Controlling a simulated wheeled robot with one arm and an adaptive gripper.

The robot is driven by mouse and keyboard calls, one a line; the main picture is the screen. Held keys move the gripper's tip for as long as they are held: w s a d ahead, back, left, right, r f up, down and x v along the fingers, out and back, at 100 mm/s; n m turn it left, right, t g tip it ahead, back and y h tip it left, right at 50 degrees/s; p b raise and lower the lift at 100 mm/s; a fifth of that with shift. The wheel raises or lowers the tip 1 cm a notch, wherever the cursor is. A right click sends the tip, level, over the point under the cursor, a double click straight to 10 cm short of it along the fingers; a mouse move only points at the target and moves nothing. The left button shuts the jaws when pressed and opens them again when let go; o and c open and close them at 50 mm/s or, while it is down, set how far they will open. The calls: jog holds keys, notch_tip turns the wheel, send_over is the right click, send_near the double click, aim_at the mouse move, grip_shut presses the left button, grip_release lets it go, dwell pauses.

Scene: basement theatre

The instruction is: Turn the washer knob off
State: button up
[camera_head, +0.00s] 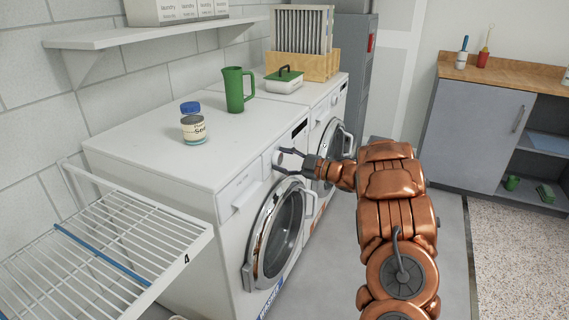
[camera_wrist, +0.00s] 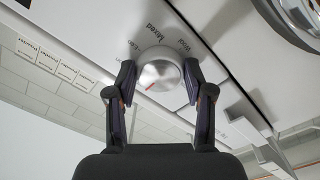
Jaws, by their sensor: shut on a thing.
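The washer (camera_head: 170,165) is the nearer of two white front-loading machines in the head view. Its round silver-white knob (camera_wrist: 158,74) sits on the front panel, with a small red mark on its face. Printed words surround it, one reading "Mixed" or similar; the others are hard to read. The knob also shows in the head view (camera_head: 278,157). My gripper (camera_wrist: 158,80) has one dark finger on each side of the knob, closed on its rim. In the head view, my gripper (camera_head: 288,160) reaches the panel from the right, above the round door (camera_head: 275,232).
A jar with a blue lid (camera_head: 193,128) and a green pitcher (camera_head: 236,90) stand on the machine tops. A wire drying rack (camera_head: 110,250) is at the left front. A grey cabinet (camera_head: 475,130) stands at the right, with open floor before it.

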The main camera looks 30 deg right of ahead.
jog(key=shift+r, duration=0.1)
jog(key=o, duration=1.2)
jog(key=shift+c, duration=0.2)
jog(key=shift+d, duration=0.1)
jog(key=v, duration=1.2)
